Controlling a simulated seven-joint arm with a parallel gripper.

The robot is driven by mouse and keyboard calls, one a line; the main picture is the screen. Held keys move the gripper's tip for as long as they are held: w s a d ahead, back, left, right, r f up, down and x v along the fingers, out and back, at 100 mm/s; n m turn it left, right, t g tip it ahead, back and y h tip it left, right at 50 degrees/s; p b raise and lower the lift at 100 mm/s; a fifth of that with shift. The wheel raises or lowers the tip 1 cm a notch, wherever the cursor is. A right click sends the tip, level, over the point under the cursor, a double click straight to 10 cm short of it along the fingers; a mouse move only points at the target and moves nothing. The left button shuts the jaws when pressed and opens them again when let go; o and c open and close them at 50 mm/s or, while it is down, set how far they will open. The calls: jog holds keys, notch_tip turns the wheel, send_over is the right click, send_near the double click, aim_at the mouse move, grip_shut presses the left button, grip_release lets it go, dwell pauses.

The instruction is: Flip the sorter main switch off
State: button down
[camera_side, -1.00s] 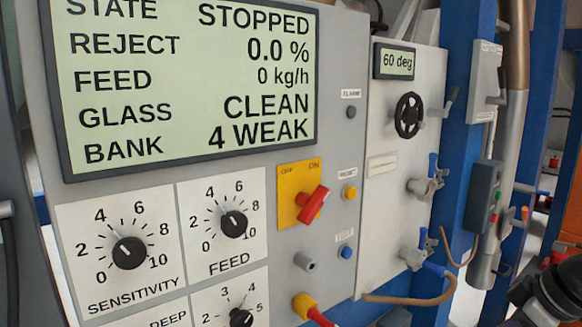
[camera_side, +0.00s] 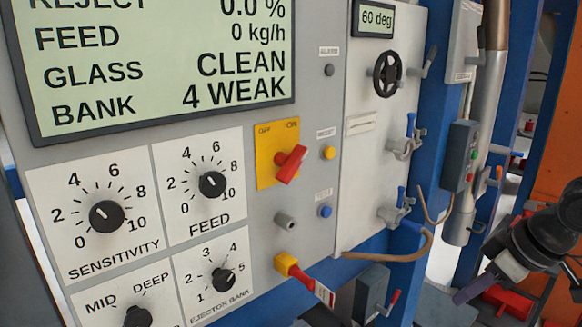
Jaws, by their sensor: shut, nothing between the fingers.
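The main switch is a red rotary handle (camera_side: 291,164) on a yellow plate (camera_side: 268,158) marked OFF at left and ON at right. The handle is tilted, its upper end toward the ON mark. My gripper (camera_side: 470,292) is at the lower right, shut and empty, pointing down and left. It is well to the right of the switch and lower in the picture, touching nothing that I can see. Its fingertips are small and partly unclear.
The grey panel has a display (camera_side: 165,65), several black knobs (camera_side: 107,215) and small buttons. A yellow and red lever (camera_side: 292,268) sticks out below the switch. A white cabinet door (camera_side: 375,150) with a handwheel, blue-handled valves and a blue post (camera_side: 432,130) stand between switch and gripper.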

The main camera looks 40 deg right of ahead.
jog(key=w+d+r+h, duration=0.2)
jog(key=w+d+r, duration=0.1)
jog(key=r, duration=0.3)
jog(key=w+d+r+h, duration=0.2)
jog(key=d+r, duration=0.1)
jog(key=r, duration=0.4)
jog(key=w+a+r+h, duration=0.3)
jog(key=w+a+r, duration=0.1)
jog(key=w+r, duration=0.55)
jog(key=w+a+r+n+t+h, duration=0.1)
jog(key=w+a+r, duration=0.2)
jog(key=a, duration=0.3)
jog(key=w+a+r+t, duration=0.2)
jog(key=w+a, duration=0.1)
jog(key=a, duration=0.4)
jog(key=a+f+n+t+y, duration=0.1)
jog(key=a+f+n, duration=0.1)
jog(key=a, duration=1.1)
jog(key=shift+s+f+n+t, duration=0.2)
jog(key=shift+n+t, duration=0.1)
jog(key=shift+n, duration=0.4)
jog(key=shift+d, duration=0.1)
